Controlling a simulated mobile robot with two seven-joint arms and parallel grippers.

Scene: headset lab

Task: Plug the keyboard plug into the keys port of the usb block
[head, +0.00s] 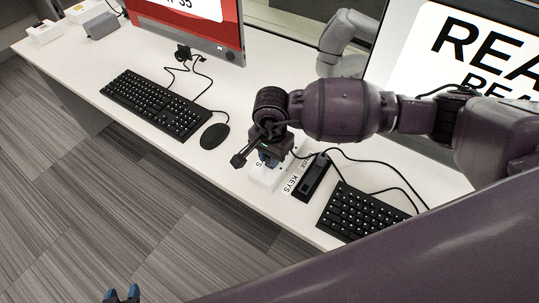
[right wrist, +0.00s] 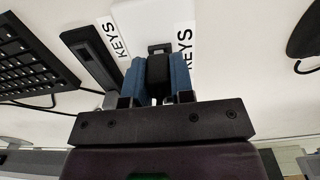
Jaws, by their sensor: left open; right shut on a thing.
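My right gripper (head: 268,160) points down over a white block (head: 262,181) marked KEYS. In the right wrist view, its blue fingers (right wrist: 158,78) are shut on a black plug (right wrist: 158,68), apparently the keyboard plug. The plug is at the white block (right wrist: 145,22); I cannot tell whether it touches it. A long black block (head: 312,177), apparently the usb block, lies to the right. A KEYS label (head: 291,183) lies beside it, and this block also shows in the right wrist view (right wrist: 92,57). Its port openings are not clear. My left gripper (head: 122,293) is open and empty at the bottom edge.
A black keyboard (head: 360,212) with cables stands right of the black block. Another keyboard (head: 157,103) and a mouse (head: 215,136) lie to the left. Two monitors (head: 195,25) (head: 470,60) stand behind. The white table (head: 225,165) is clear between the mouse and the white block.

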